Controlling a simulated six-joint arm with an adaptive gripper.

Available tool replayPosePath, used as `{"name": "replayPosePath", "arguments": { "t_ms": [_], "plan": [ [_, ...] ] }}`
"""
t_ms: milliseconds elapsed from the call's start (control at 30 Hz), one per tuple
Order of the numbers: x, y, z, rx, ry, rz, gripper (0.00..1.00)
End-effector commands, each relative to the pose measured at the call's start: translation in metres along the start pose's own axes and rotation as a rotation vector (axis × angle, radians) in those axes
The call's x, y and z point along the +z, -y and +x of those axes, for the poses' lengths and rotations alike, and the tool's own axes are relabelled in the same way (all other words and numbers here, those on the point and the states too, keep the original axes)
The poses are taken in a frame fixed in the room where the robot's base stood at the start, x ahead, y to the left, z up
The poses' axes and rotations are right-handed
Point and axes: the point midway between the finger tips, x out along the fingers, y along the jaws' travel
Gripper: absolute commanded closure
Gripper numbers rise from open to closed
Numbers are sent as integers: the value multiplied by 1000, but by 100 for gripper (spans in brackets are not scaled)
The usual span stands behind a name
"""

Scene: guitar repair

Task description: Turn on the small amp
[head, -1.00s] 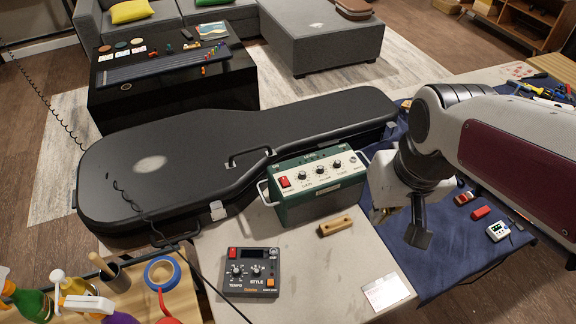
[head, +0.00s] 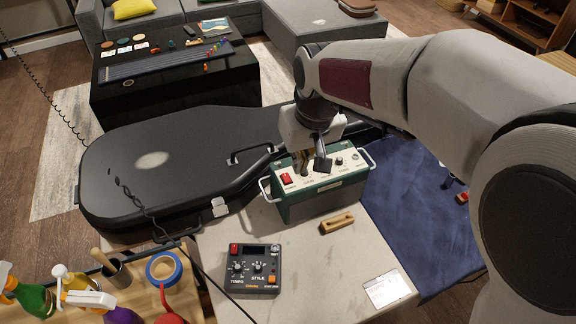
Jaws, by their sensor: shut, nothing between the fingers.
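The small amp (head: 322,205) is a green box with a light top panel and metal side handles, upright on the pale table. A red switch (head: 287,178) sits at the left end of its panel, with dark knobs to the right. I cannot tell the switch's position. My gripper (head: 312,172) is shut and empty. It points down over the middle of the amp's panel, right of the red switch, and hides some of the knobs. I cannot tell whether the fingertips touch the panel.
A black guitar case (head: 165,165) lies behind and left of the amp. A dark pedal (head: 252,270) with its own red button, a small wooden block (head: 337,223) and a white card (head: 387,289) lie in front. A blue cloth (head: 410,215) is at the right.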

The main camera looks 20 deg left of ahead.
Motion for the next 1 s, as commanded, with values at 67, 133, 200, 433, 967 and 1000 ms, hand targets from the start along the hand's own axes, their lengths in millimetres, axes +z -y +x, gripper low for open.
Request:
{"name": "replayPosePath", "arguments": {
  "t_ms": [67,133,200,433,967,1000],
  "plan": [
    [-16,1,0,-1,-22,-8,100],
    [-27,0,-4,-1,-46,-11,100],
    [-36,0,-10,0,-69,-16,100],
    [-45,0,-15,1,-93,-32,100],
    [-45,0,-6,1,-90,-32,100],
    [-45,0,-3,1,-90,-32,100]
  ]
}}
